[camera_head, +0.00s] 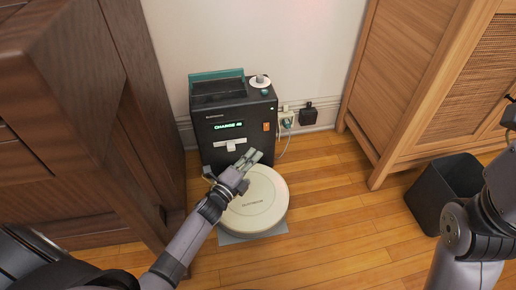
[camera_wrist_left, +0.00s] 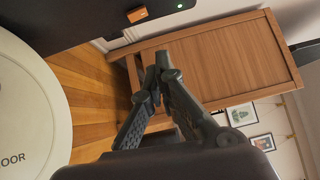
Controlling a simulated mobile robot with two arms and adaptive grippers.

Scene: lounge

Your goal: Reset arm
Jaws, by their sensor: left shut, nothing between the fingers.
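My left gripper (camera_head: 246,164) reaches in from the left over a round white robot vacuum (camera_head: 262,205). It is shut with nothing in it, in front of the black dock (camera_head: 232,122) with a lit display. In the left wrist view the fingers (camera_wrist_left: 160,62) meet at their tips, and part of the white vacuum (camera_wrist_left: 28,115) shows at the left. My right arm shows at the right edge of the head view, and I cannot make out its finger state there.
A dark wood cabinet (camera_head: 60,140) stands close on the left. A light wood cabinet (camera_head: 405,75) and a black bin (camera_head: 428,205) stand on the right. A socket with plugs (camera_head: 287,120) is on the wall beside the dock. Wood floor (camera_head: 335,200) is clear between vacuum and bin.

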